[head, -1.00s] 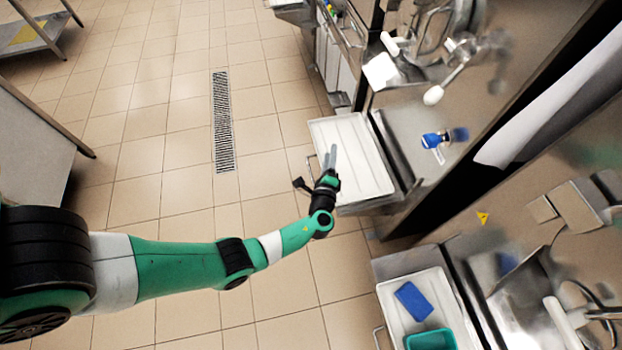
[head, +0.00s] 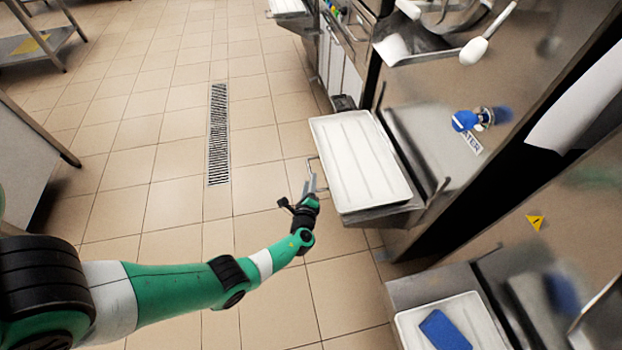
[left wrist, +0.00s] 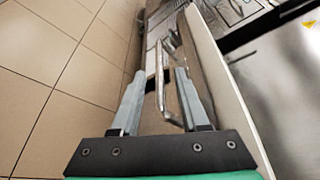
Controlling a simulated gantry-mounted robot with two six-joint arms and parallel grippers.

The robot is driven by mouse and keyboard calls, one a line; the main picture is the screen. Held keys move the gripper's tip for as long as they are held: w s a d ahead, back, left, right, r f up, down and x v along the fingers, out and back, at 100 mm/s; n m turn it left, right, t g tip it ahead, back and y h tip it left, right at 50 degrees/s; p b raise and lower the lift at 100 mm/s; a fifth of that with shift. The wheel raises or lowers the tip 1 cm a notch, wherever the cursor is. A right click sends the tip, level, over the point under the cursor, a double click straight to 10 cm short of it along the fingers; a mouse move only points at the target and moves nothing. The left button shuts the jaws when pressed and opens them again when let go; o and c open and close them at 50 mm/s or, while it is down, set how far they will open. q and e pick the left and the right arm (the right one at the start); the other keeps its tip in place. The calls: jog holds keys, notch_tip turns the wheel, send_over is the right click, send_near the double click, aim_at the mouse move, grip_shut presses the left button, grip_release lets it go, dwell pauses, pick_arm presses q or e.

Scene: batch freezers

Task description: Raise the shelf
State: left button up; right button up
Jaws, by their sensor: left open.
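The shelf (head: 392,218) is a metal ledge on the front of a freezer and carries a white tray (head: 358,160). A thin wire handle (head: 313,168) sticks out from its left side. My left gripper (head: 311,186) is at this handle, left of the tray. In the left wrist view the open fingers (left wrist: 158,75) straddle the line of the handle (left wrist: 164,95), with a visible gap between them. I cannot tell if either finger touches it. The tray's pale side (left wrist: 222,85) runs along the right finger. My right gripper is not in view.
A second shelf at the lower right holds a white tray (head: 475,320) with a blue block (head: 444,330). A blue knob (head: 465,121) and a white-tipped lever (head: 474,50) project from the freezer front. Tiled floor with a drain grate (head: 218,135) lies open to the left.

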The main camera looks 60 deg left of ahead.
pick_arm(q)
jog(key=b+x, duration=0.2)
jog(key=x, duration=0.2)
jog(key=shift+w+a+f, duration=0.1)
jog(key=shift+w+a, duration=0.05)
jog(key=shift+a, duration=0.15)
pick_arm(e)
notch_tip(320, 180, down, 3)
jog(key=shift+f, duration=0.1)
pick_arm(q)
jog(key=shift+c, duration=0.2)
grip_shut()
dwell(0.7)
